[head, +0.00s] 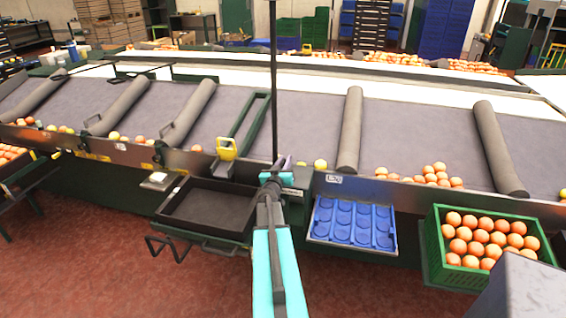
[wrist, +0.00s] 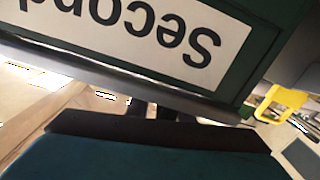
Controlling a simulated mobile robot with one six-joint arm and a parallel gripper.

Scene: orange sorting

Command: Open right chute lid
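My gripper (head: 281,170) is at the front edge of the sorting line in the head view, near the middle. It is small and partly hidden by my arm, so its fingers cannot be made out. In the wrist view, a dark green panel (wrist: 258,42) with a white upside-down "Second" label (wrist: 150,35) is close ahead. A metal edge runs below the label. In the head view, a green frame (head: 250,115) with a yellow part (head: 227,148) stands left of my gripper. I cannot tell which piece is the right chute lid, or whether it is open.
An empty black tray (head: 178,225) is left of my arm. A blue moulded tray (head: 318,238) is to its right, then a green crate (head: 433,262) full of oranges. Grey padded dividers (head: 350,130) separate the sloping chutes. Several oranges (head: 435,172) lie at the right chute's lower edge.

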